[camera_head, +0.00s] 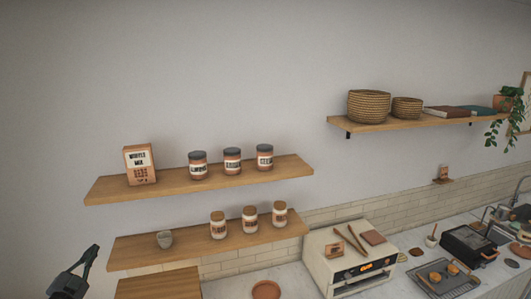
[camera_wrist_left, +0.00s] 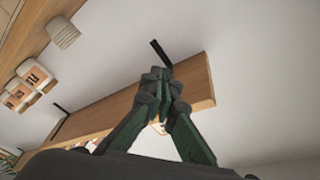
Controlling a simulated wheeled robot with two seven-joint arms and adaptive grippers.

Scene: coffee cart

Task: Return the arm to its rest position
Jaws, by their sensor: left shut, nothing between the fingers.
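My left gripper (camera_head: 88,262) shows at the lower left of the head view, shut and empty, in front of the wall and left of the lower wooden shelf (camera_head: 130,254). In the left wrist view the gripper fingers (camera_wrist_left: 157,75) are together with nothing between them. Behind them in that view is the wooden edge of a shelf (camera_wrist_left: 195,85). My right gripper is in neither view.
The upper shelf (camera_head: 105,188) holds a box (camera_head: 140,165) and jars (camera_head: 232,160). A white toaster oven (camera_head: 322,262) stands on the counter, right of a terracotta plate (camera_head: 266,290).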

